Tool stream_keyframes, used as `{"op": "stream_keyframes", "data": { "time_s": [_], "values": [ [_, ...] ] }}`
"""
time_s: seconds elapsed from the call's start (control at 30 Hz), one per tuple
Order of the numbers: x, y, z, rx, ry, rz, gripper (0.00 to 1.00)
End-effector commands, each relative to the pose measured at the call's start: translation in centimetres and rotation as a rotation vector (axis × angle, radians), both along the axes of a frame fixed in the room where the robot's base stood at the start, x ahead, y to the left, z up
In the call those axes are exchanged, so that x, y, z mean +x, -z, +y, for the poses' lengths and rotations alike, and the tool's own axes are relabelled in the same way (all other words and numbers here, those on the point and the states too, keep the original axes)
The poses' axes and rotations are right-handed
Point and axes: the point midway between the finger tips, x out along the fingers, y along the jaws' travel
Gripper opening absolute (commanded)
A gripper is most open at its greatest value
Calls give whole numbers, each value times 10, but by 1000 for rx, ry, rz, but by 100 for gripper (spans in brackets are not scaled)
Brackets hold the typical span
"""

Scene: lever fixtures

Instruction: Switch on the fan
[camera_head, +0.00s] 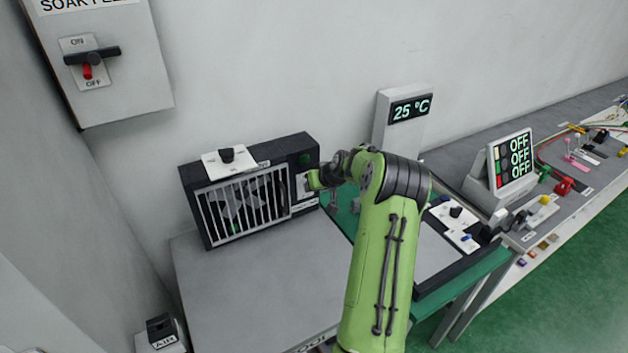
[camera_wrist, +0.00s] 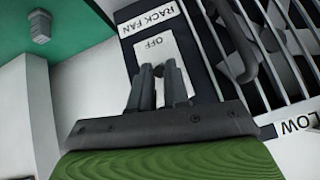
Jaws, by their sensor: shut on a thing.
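The fan (camera_head: 293,150) is a black box with a white grille, standing on the grey bench against the wall. Its switch plate (camera_wrist: 153,47) is white, reads OFF, and sits beside a RACK FAN label (camera_wrist: 148,18) in the wrist view. My gripper (camera_wrist: 160,72) is in front of this plate, its two fingertips close together over it. It is shut on the small switch lever, which the fingers mostly hide. In the head view my gripper (camera_head: 318,180) is at the fan's right end, and my wrist covers part of the plate.
A white plate with a black knob (camera_head: 227,155) lies on top of the fan. A 25 °C display (camera_head: 408,108) stands behind my arm. A wall box with an ON/OFF handle (camera_head: 92,56) hangs upper left. The bench (camera_head: 250,275) before the fan is clear.

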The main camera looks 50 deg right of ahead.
Motion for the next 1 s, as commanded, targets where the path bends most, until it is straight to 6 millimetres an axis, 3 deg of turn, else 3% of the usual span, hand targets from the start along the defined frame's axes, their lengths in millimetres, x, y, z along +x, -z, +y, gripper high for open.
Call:
{"op": "stream_keyframes", "data": {
  "time_s": [0.6,0.63,0.8,1.0],
  "values": [
    [2,-2,-1,12,0,41,0],
    [2,-2,-1,12,0,41,17],
    [2,-2,-1,13,0,42,41],
    [2,-2,-1,13,-1,42,41]
  ]
}}
